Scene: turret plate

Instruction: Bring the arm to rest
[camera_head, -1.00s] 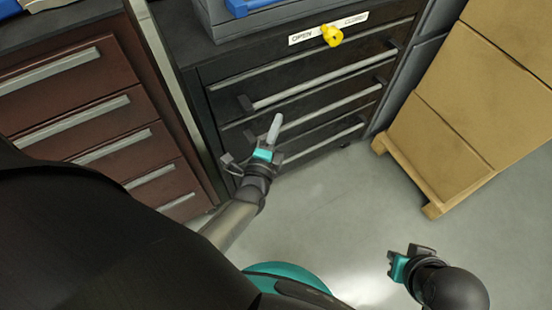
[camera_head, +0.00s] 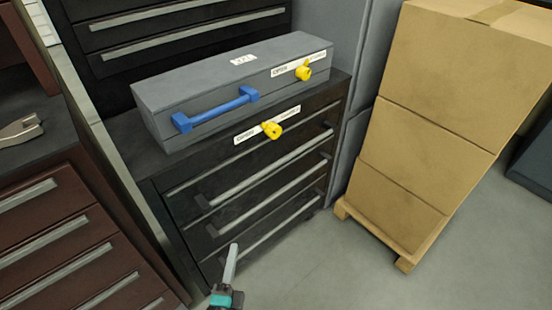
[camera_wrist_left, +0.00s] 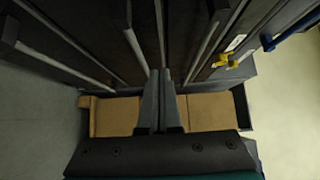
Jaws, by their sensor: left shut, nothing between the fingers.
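My left gripper (camera_head: 231,264) shows at the bottom of the head view, in front of the lower drawers of the black cabinet (camera_head: 160,200). In the left wrist view its two fingers (camera_wrist_left: 161,76) lie together, shut with nothing between them. The cabinet's drawer handles run close by in that view, and the fingers look apart from them, though the gap is hard to judge. My right gripper is outside both current views.
A grey case (camera_head: 235,85) with a blue handle (camera_head: 215,109) stands on the cabinet. Yellow knobs sit on the case (camera_head: 303,71) and on the cabinet (camera_head: 271,130). Stacked cartons (camera_head: 430,110) on a pallet (camera_head: 375,236) stand at the right. Grey floor (camera_head: 340,270) is clear.

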